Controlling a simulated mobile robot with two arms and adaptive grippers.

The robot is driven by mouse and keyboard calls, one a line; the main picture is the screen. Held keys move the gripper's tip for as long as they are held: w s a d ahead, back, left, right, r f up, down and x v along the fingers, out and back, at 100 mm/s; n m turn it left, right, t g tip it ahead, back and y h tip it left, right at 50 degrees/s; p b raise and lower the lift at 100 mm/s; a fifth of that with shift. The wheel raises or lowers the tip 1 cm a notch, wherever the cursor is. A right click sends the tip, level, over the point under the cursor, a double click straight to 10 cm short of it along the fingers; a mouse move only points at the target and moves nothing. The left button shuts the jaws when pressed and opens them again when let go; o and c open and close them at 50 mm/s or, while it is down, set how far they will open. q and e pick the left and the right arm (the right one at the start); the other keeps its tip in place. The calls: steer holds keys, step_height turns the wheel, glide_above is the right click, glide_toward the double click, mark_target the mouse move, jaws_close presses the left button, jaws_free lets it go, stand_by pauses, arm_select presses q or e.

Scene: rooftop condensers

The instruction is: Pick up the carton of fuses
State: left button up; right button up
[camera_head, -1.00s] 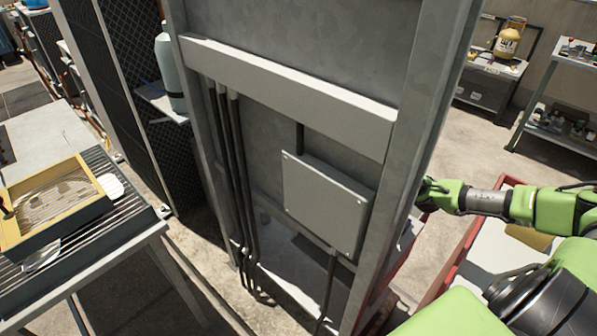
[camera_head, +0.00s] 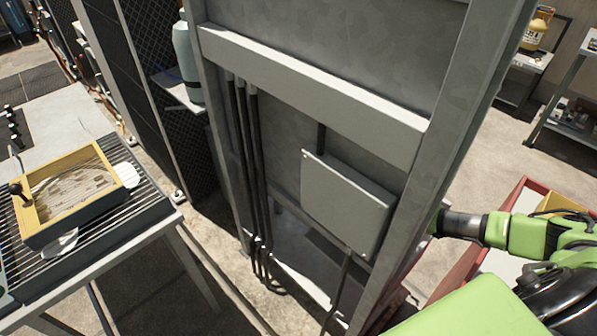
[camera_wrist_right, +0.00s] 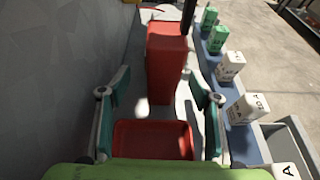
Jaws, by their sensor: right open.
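In the right wrist view, my right gripper (camera_wrist_right: 158,82) is open, with one finger at the left and one at the right. A tall red box (camera_wrist_right: 166,65) stands ahead, between the fingers in the picture; I cannot tell contact. Small white cartons with dark letters, one nearer (camera_wrist_right: 248,107) and one farther (camera_wrist_right: 230,66), stand on a blue-grey ledge to the right of the fingers. Green cartons (camera_wrist_right: 218,39) stand farther along it. I cannot tell which one holds fuses. In the head view the right gripper is hidden behind a steel post. My left gripper is not in view.
A grey steel frame (camera_head: 310,95) with a junction box (camera_head: 346,205) stands directly before me. A red tray (camera_wrist_right: 152,140) lies low between the fingers in the wrist picture. A slatted table (camera_head: 150,205) with a yellow-framed tray (camera_head: 27,213) is at left.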

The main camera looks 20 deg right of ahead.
steer(key=shift+x, duration=0.8)
steer(key=x, duration=0.5)
steer(key=shift+f, duration=0.1)
steer(key=c, duration=1.2)
